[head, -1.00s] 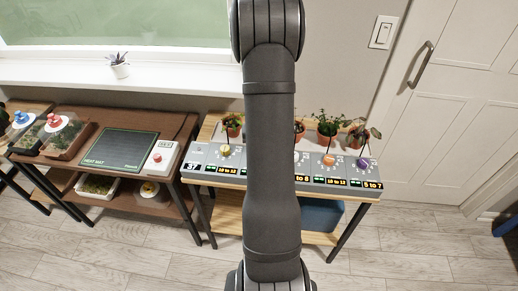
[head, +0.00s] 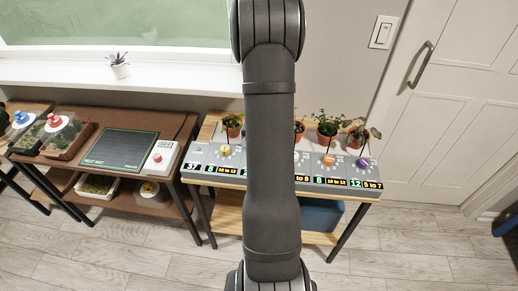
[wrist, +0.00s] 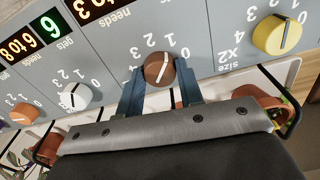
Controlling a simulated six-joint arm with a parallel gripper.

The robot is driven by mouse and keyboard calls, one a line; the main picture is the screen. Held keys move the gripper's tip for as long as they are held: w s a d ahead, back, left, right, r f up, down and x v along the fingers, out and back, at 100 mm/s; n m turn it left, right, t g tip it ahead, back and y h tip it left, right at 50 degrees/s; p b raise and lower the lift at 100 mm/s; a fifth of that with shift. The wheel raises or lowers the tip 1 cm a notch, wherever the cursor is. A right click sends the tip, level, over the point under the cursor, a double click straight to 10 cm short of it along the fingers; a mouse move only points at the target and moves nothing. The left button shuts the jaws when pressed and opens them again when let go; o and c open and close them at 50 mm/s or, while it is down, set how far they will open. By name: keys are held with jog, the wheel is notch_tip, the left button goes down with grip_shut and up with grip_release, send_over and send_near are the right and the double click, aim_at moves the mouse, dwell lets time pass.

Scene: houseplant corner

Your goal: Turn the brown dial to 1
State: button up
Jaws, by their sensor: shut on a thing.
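The brown dial (wrist: 154,70) is on the grey panel (wrist: 225,85) in the wrist view, with a white pointer line and a printed scale from 0 to 4 around it. The line tilts up and to the right, toward the 0 and 1 side; I cannot tell exactly which mark it meets. My gripper (wrist: 161,68) is shut on the dial, with one blue-grey finger at each side. In the head view my arm hides the brown dial and the gripper.
A yellow dial (wrist: 277,34) sits to the right, and a white dial (wrist: 74,97) and an orange dial (wrist: 24,113) to the left. Potted plants (head: 328,128) stand behind the panel. A heat mat (head: 128,147) lies on the brown table at left.

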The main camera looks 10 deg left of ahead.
jog(key=o, duration=1)
notch_tip(320, 180, up, 18)
jog(key=shift+f, duration=0.25)
jog(key=shift+f, duration=0.15)
notch_tip(320, 180, down, 17)
jog(key=shift+f, duration=0.1)
dwell(0.3)
